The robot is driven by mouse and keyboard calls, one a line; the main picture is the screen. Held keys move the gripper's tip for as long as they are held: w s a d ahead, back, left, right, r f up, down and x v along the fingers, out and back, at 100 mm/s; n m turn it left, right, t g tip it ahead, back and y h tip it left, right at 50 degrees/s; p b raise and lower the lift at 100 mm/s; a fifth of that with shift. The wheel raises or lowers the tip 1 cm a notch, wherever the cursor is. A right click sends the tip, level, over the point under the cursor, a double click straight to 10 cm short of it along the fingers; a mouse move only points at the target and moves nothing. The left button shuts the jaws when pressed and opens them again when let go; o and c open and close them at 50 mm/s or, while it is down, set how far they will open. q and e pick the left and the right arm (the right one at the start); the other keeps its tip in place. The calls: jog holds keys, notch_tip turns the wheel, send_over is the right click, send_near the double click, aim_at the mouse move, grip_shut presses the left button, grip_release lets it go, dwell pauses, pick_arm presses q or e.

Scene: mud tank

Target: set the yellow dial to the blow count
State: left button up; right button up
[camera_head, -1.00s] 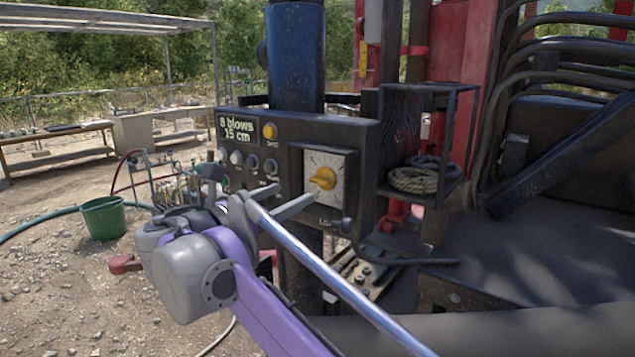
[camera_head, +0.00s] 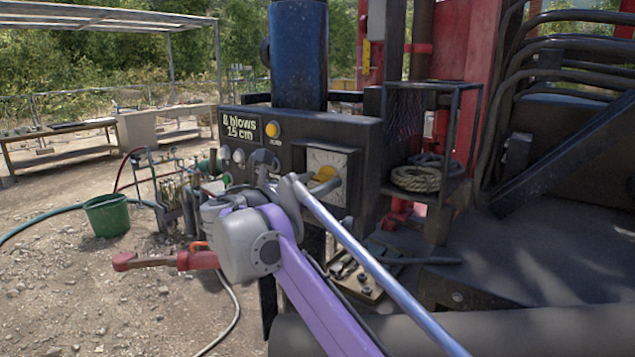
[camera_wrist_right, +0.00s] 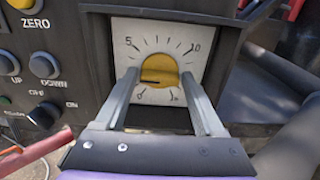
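The yellow dial (camera_head: 326,174) sits on a white scale plate on the dark control panel (camera_head: 362,140). In the right wrist view the dial (camera_wrist_right: 159,70) shows a scale with 0 at lower left, 5 at upper left and 10 at upper right. A dark line on its knob lies toward the left, on the 0 side; I cannot read its exact setting. The display (camera_head: 241,127) reads 8 blows, 15 cm. My right gripper (camera_wrist_right: 158,76) is open, its fingers on either side of the knob; contact is unclear. It partly hides the dial in the head view (camera_head: 305,174). My left gripper is out of view.
A yellow button (camera_head: 273,129) and several small knobs share the panel. A rope coil (camera_head: 416,178) lies in a cage to the right. A red-handled thing (camera_head: 165,260) sticks out left of my right arm. A green bucket (camera_head: 108,215) stands on the gravel.

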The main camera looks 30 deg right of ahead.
jog(key=c, duration=1)
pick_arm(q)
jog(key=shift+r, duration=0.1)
pick_arm(e)
jog(key=m+p, duration=0.3)
jog(key=m, duration=0.1)
jog(key=shift+r+m+p, duration=0.2)
jog(key=shift+m+p, duration=0.2)
jog(key=m+p, duration=0.3)
jog(key=m, duration=0.2)
jog(key=m+p, duration=0.3)
jog(key=m, duration=0.2)
jog(key=shift+m, duration=0.4)
jog(key=shift+f+m+p, duration=0.15)
jog(key=shift+m+p, duration=0.45)
jog(key=shift+m, duration=0.5)
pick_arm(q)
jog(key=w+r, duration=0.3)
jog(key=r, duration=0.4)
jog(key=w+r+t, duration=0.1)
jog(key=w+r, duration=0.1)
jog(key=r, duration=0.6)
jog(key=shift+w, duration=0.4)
pick_arm(e)
jog(key=shift+f+m, duration=0.1)
jog(key=shift+m, duration=0.8)
